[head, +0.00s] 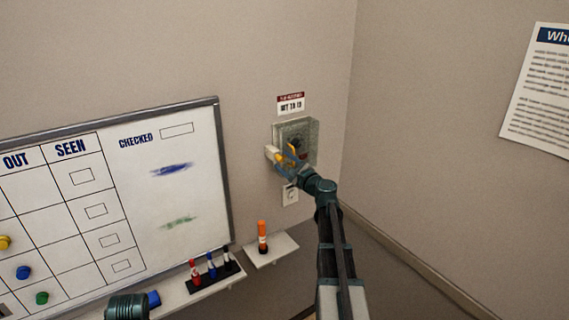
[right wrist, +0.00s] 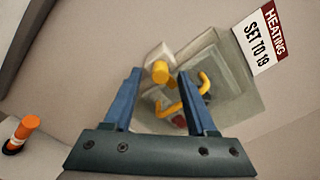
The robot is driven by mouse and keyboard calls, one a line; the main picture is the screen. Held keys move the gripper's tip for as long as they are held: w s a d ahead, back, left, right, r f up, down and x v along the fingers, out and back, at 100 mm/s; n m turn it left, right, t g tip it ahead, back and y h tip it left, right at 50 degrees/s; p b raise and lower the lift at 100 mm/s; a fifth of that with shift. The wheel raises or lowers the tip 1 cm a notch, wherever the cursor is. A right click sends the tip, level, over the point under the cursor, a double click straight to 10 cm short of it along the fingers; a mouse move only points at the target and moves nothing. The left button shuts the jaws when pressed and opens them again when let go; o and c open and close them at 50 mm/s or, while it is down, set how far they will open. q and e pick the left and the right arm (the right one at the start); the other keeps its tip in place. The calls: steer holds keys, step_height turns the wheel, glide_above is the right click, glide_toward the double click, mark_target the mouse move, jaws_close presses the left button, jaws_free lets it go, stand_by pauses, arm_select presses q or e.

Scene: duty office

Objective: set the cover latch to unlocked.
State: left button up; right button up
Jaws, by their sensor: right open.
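A pale grey box with a see-through cover (head: 309,128) is fixed to the wall near the corner; it also shows in the right wrist view (right wrist: 232,83). A yellow knob (right wrist: 160,71) on a pale block at the cover's edge looks like the latch. Its setting cannot be read. A yellow handle (right wrist: 204,82) and a small red part (right wrist: 180,122) also show on the box. My right gripper (head: 285,158) is open in front of the box. In the right wrist view its blue fingertips (right wrist: 157,78) stand either side of the knob; contact cannot be told.
A heating label (right wrist: 260,39) is above the box and a wall socket (head: 290,195) below it. A whiteboard (head: 190,135) fills the left. The right wall carries a notice (head: 541,95).

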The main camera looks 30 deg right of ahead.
jaws_close()
stand_by(0.5)
steer(key=n, duration=0.4)
steer(key=shift+n, duration=0.3)
steer(key=n, duration=0.4)
steer(key=shift+n, duration=0.3)
steer(key=n, duration=0.4)
steer(key=shift+a+n, duration=0.1)
steer(key=shift+n, duration=2.3)
